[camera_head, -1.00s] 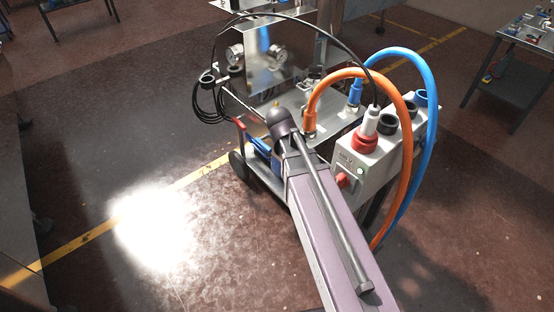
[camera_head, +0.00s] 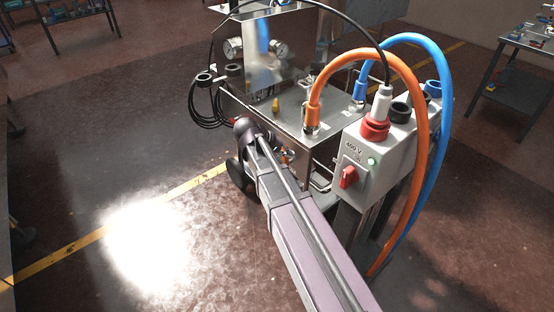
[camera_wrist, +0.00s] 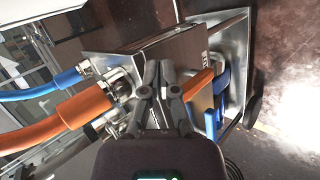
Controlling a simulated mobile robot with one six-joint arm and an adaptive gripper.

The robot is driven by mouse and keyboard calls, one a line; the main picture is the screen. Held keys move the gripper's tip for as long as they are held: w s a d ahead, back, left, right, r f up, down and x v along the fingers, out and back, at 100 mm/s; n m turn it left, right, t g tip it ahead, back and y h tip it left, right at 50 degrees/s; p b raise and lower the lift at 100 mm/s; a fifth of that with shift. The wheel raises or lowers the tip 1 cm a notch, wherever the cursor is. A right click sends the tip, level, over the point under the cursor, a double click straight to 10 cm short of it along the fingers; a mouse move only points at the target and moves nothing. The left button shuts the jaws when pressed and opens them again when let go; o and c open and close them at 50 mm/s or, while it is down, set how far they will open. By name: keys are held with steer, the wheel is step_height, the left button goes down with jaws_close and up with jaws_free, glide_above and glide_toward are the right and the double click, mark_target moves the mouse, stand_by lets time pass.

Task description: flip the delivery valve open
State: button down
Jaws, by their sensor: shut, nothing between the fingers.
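My gripper (camera_wrist: 159,68) shows in the wrist view with its two dark fingers together and nothing between them. Its tips are in front of a steel box (camera_wrist: 140,40), which is the filler unit (camera_head: 290,103) in the head view. A thick orange hose (camera_wrist: 85,108) and a blue hose (camera_wrist: 45,89) join fittings left of the fingers. An orange-red bar (camera_wrist: 198,84) lies just right of the fingers; I cannot tell whether it is the delivery valve's lever. In the head view my arm hides the gripper and part of the unit's front. I cannot tell the valve's position.
A grey power box (camera_head: 362,150) with a red switch (camera_head: 348,177) and green light stands right of my arm. Hoses arch above it. Black cable coils (camera_head: 205,105) hang at the unit's left. The floor (camera_head: 90,190) at left is clear.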

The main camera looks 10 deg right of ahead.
steer(key=w+a+f+t+h+b, duration=0.2)
steer(key=w+a+f+h+b, duration=0.2)
steer(key=b, duration=0.6)
steer(key=w+a+f+n+t+h+b, duration=0.1)
steer(key=w+a+f+h+b, duration=0.3)
steer(key=w+a+b, duration=0.5)
steer(key=shift+w+a+f+t+b, duration=0.2)
steer(key=shift+f+t+b, duration=0.2)
steer(key=shift+f+b, duration=0.7)
steer(key=shift+d+r, duration=0.1)
steer(key=shift+r, duration=0.15)
steer(key=d, duration=1.1)
steer(key=shift+s+d, duration=0.2)
steer(key=shift+s, duration=0.2)
steer(key=shift+d, duration=0.2)
